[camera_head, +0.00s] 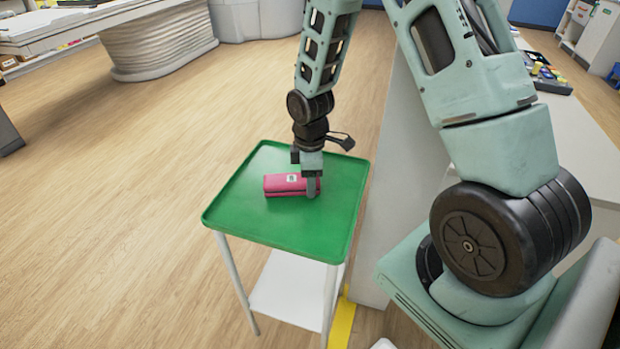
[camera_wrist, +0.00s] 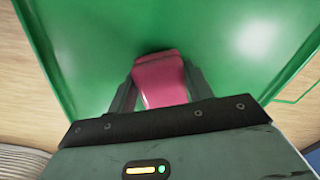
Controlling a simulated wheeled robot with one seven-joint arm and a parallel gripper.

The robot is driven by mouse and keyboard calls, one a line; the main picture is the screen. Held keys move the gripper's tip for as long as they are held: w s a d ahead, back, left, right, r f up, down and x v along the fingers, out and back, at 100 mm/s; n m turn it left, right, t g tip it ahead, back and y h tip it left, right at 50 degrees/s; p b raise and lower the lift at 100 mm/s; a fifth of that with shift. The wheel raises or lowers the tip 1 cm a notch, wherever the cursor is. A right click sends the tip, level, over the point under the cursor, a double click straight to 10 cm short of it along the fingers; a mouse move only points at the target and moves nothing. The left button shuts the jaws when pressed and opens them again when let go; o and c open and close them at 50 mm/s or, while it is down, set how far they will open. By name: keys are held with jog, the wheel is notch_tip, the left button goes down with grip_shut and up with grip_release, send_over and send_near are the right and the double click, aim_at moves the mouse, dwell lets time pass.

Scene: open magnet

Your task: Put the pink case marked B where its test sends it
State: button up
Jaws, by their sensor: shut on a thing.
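A pink case (camera_head: 284,186) lies on the green top of a small tray table (camera_head: 235,208). A small white label with a dark mark shows on its top, too small to read. My gripper (camera_head: 313,187) points down and is shut on the right part of the case. In the wrist view the pink case (camera_wrist: 160,80) sits between both fingers, over the green surface (camera_wrist: 90,40). The case looks to be resting on the tray or very close to it; I cannot tell which. Part of the case is hidden behind the gripper.
A pale counter (camera_head: 580,135) with small items at its far end stands on the right. A white lower shelf (camera_head: 290,288) is under the green top. A yellow floor strip (camera_head: 342,322) runs beside the table. Open wooden floor (camera_head: 120,190) lies to the left.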

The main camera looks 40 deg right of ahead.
jog(key=shift+f, duration=0.1)
jog(key=o, duration=1)
notch_tip(320, 180, up, 12)
jog(key=s+a+r+m, duration=0.1)
jog(key=s+a+r, duration=0.25)
jog(key=a, duration=0.45)
jog(key=s+a+r, duration=0.2)
jog(key=s+a, duration=0.3)
jog(key=a, duration=0.2)
jog(key=s+a+r+m, duration=0.1)
jog(key=s+a, duration=0.2)
jog(key=s, duration=0.4)
jog(key=s+a+m, duration=0.1)
jog(key=s+a, duration=0.3)
jog(key=s, duration=0.2)
jog(key=shift+s+a+r+m+y+p, duration=0.2)
jog(key=shift+s+r+m+y+p, duration=0.1)
jog(key=shift+s+r, duration=0.1)
